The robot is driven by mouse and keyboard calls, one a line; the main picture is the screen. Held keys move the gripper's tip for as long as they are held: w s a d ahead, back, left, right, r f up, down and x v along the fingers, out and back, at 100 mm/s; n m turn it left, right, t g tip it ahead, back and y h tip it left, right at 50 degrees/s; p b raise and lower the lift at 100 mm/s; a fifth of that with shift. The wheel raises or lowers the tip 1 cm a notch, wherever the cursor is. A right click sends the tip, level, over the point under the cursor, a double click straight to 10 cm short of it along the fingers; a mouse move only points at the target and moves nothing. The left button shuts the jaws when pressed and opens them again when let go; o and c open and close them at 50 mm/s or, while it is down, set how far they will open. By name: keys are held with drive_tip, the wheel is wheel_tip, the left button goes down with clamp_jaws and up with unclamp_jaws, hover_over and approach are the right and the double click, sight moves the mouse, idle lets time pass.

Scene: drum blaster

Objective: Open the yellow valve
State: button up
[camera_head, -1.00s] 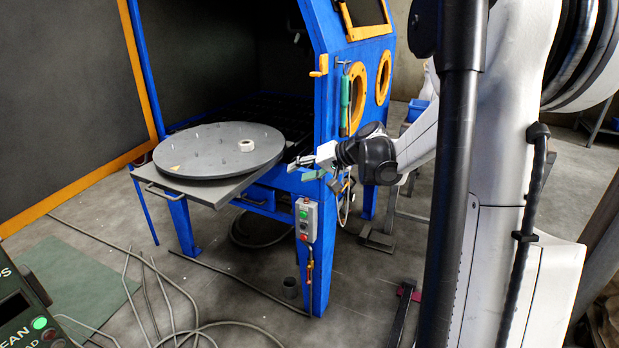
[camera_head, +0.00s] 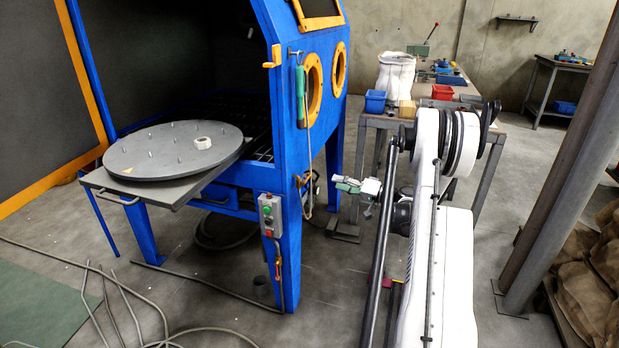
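A small yellow-orange fitting (camera_head: 302,181), which looks like the yellow valve, sits on the side of the blue blast cabinet (camera_head: 285,120), below a hanging green-handled tool with a hose. It is too small to tell how its handle is turned. My gripper (camera_head: 338,184) is to the right of the fitting, apart from it, with its pale green and white fingers pointing left towards the cabinet. The fingers are small here, and I cannot tell whether they are open or shut. I see nothing held in it.
A round turntable (camera_head: 150,150) sticks out from the cabinet. A control box (camera_head: 270,215) is on the front post. A workbench (camera_head: 372,121) with bins stands behind my arm. Hoses (camera_head: 130,300) lie on the floor at the left. A pillar (camera_head: 575,150) rises at the right.

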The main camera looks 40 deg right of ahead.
sight(310, 175)
drive_tip(key=b+x, duration=0.1)
drive_tip(key=x, duration=0.3)
drive_tip(key=b+x, duration=0.1)
drive_tip(key=x, duration=0.3)
drive_tip(key=b+x, duration=0.1)
drive_tip(key=x, duration=0.4)
drive_tip(key=shift+w+d+f, duration=0.15)
drive_tip(key=shift+d+f, duration=0.1)
drive_tip(key=shift+d, duration=0.1)
clamp_jaws()
